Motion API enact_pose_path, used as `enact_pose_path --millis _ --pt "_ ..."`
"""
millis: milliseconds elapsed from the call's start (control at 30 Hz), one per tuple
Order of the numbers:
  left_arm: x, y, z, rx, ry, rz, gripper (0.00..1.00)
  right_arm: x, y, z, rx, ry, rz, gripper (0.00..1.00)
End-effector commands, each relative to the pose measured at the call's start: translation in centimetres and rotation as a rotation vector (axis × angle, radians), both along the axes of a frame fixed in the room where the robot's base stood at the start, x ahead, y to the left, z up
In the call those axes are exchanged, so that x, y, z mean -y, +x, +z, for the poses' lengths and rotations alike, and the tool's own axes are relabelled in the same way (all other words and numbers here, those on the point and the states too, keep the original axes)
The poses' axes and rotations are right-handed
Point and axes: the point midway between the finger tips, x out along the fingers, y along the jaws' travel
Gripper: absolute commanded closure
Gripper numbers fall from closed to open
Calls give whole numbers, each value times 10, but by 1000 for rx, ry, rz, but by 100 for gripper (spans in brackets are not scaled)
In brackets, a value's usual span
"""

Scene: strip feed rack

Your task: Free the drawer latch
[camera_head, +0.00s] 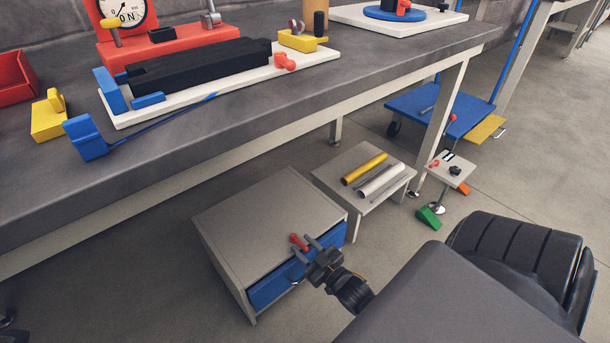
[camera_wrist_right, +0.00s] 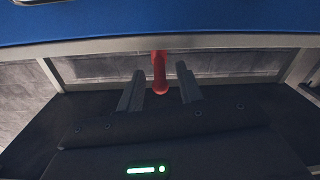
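The red drawer latch (camera_head: 298,242) sits at the top front edge of a grey cabinet (camera_head: 255,225), above its blue drawer (camera_head: 325,243). My right gripper (camera_head: 304,249) is at the latch, with its fingers spread. In the right wrist view the latch (camera_wrist_right: 159,72) stands between the two fingers, with a visible gap on each side. The blue drawer front (camera_wrist_right: 160,20) fills the top of that view. The drawer looks closed, and its metal handle (camera_head: 297,281) is partly hidden by my gripper. My left gripper is not in view.
The dark workbench (camera_head: 250,120) with a red gauge unit and a white plate stands above and behind the cabinet. A low table (camera_head: 360,203) with yellow and grey bars is right of the cabinet. A blue cart (camera_head: 440,108) stands farther back. Open floor lies in front.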

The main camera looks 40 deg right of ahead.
Motion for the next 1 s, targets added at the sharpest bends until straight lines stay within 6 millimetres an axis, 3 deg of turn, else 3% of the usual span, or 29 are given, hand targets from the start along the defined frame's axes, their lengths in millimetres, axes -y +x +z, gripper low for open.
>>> enact_pose_path --millis 167,467,767,1000 --pt "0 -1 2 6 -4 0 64 0 0 0 -1 0 0 64" --pt "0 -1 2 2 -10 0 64 0 0 0 -1 0 0 100" --pt "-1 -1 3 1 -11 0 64 2 0 0 -1 -3 22 100" --pt "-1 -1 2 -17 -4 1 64 10 0 1 -2 -6 141 100"
